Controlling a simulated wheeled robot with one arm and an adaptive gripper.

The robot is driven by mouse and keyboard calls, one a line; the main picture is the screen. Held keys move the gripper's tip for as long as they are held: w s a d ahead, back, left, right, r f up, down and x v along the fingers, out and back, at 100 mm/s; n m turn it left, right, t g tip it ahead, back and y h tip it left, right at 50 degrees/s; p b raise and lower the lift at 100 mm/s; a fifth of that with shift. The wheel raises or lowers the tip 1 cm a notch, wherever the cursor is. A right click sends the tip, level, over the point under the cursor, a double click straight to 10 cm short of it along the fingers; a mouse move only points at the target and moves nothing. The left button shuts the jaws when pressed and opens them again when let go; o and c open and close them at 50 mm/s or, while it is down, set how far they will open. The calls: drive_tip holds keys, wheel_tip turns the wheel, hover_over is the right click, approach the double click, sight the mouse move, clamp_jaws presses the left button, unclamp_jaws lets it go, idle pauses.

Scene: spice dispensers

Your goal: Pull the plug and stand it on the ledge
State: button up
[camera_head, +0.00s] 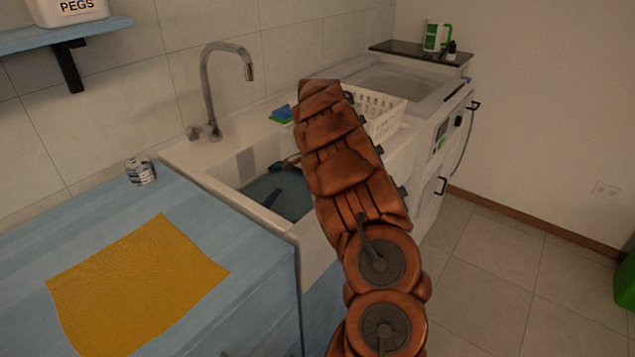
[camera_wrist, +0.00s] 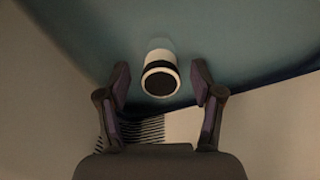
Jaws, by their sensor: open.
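In the wrist view a white cylinder with a black band and a dark round end (camera_wrist: 160,80), which looks like the plug, stands out against teal water (camera_wrist: 225,35). My gripper (camera_wrist: 160,68) is open, with one finger on each side of the cylinder and a visible gap to both. In the head view the white sink (camera_head: 222,180) holds bluish water, and my arm reaches across it. My arm hides part of the basin; the plug and my gripper cannot be made out clearly there. The sink's pale back ledge (camera_head: 238,138) runs behind the basin by the tap.
A chrome tap (camera_head: 207,90) rises behind the sink. A blue sponge (camera_head: 281,113) lies on the back ledge, and a white basket (camera_head: 382,113) stands right of it. A can (camera_head: 141,171) and a yellow cloth (camera_head: 135,285) are on the blue counter (camera_head: 235,310) at left.

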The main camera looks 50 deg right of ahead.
drive_tip(key=shift+f, duration=2.5)
drive_tip(key=c, duration=1.1)
drive_tip(key=shift+c, duration=0.2)
drive_tip(key=shift+r+p, duration=0.6)
drive_tip(key=shift+r, duration=1.1)
drive_tip(key=shift+r+p, duration=0.65)
drive_tip(key=shift+r, duration=1.2)
